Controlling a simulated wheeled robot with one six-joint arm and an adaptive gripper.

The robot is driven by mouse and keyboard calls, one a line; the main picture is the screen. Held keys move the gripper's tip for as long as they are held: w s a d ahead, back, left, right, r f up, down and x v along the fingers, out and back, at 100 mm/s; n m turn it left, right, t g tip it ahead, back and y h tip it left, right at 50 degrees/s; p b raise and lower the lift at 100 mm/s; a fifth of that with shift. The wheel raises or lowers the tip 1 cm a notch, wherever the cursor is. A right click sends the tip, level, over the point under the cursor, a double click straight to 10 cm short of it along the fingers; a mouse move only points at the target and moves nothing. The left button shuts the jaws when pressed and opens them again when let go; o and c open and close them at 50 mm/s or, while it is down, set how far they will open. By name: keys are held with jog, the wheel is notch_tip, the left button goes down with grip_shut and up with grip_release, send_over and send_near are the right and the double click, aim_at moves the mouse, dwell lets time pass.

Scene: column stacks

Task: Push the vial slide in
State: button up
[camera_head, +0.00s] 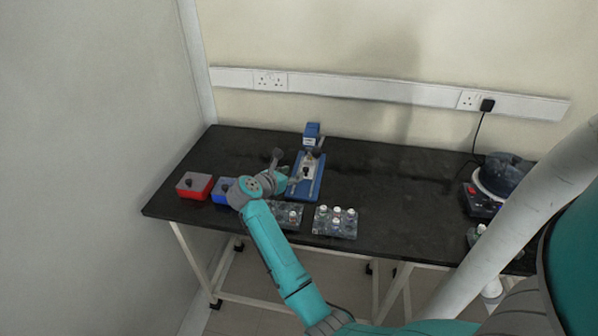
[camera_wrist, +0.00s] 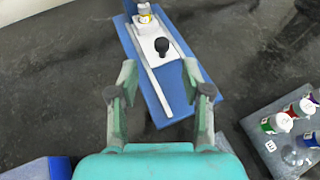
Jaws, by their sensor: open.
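The vial slide (camera_wrist: 159,48) is a white carriage with a black knob (camera_wrist: 162,47) on a long blue base (camera_wrist: 201,72). A small vial (camera_wrist: 145,12) with a yellow band stands at the slide's far end. In the head view the blue base (camera_head: 317,184) lies at the middle left of the bench, with a blue block (camera_head: 312,130) behind it. My gripper (camera_wrist: 160,72) is open and empty. Its fingers lie either side of the near part of the slide in the wrist view, with the knob showing between and beyond the tips. I cannot tell its height above the slide.
A rack of capped vials (camera_head: 335,222) stands in front of the slide, also in the wrist view (camera_wrist: 262,118). Another rack (camera_head: 290,214) is partly behind my arm. A red box (camera_head: 194,186) and a blue box (camera_head: 222,190) lie left. The bench right of the slide (camera_head: 400,185) is clear.

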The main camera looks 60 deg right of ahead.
jog(key=shift+v, duration=1.55)
